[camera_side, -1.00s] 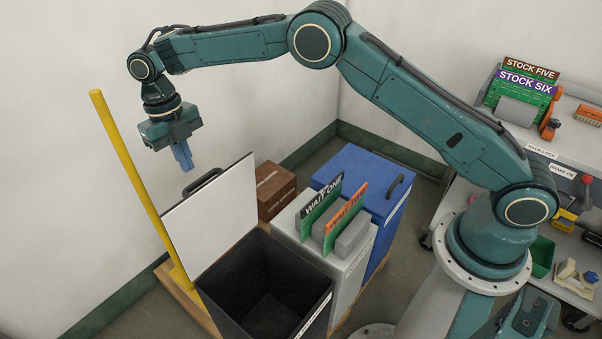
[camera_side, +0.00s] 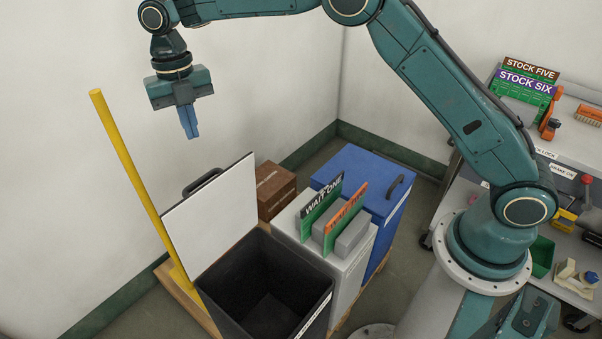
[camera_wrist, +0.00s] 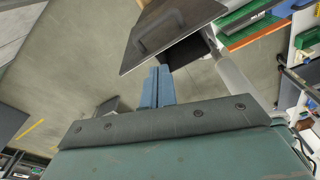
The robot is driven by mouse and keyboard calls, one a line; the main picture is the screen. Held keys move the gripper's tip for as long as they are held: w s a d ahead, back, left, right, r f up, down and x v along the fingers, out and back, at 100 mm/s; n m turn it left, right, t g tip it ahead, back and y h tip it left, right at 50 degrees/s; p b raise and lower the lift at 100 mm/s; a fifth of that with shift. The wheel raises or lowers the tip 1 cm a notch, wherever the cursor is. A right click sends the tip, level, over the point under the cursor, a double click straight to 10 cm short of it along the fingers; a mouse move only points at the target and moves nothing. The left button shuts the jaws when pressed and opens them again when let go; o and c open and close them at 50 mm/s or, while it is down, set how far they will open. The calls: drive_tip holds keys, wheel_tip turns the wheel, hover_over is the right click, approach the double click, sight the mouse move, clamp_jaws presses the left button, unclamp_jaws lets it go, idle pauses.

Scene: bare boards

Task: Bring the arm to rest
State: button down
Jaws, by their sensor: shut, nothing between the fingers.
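My gripper (camera_side: 189,122) hangs pointing down in the side view, above and behind the raised white lid of the dark bin. Its two blue fingers are together with nothing between them. In the wrist view the closed fingers (camera_wrist: 157,86) point away from the green gripper body, with the dark lid panel (camera_wrist: 165,32) beyond them. My arm arches high over the work area, and its upper bend is cut off by the top edge of the side view.
The dark bin (camera_side: 215,292) stands open with its white lid (camera_side: 212,215) up. A yellow post (camera_side: 135,180) rises at left. A grey box with two labelled boards, a blue box (camera_side: 360,178) and a brown box (camera_side: 276,188) stand behind. A bench (camera_side: 573,155) is at right.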

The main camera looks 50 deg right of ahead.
drive_tip(key=s+d+r+m+t, duration=0.3)
drive_tip(key=s+d+r+m, duration=0.8)
drive_tip(key=s+r+m, duration=0.45)
drive_tip(key=s+d+f+m+t, duration=0.1)
drive_tip(key=s+d+m, duration=0.3)
drive_tip(key=s+m, duration=0.4)
drive_tip(key=s+d+f+m+t, duration=0.2)
drive_tip(key=s+m, duration=0.6)
drive_tip(key=s, duration=0.5)
wheel_tip(320, 180, down, 2)
drive_tip(key=shift+d+f+t, duration=0.15)
drive_tip(key=shift+d+t, duration=0.15)
drive_tip(key=shift+d, duration=0.6)
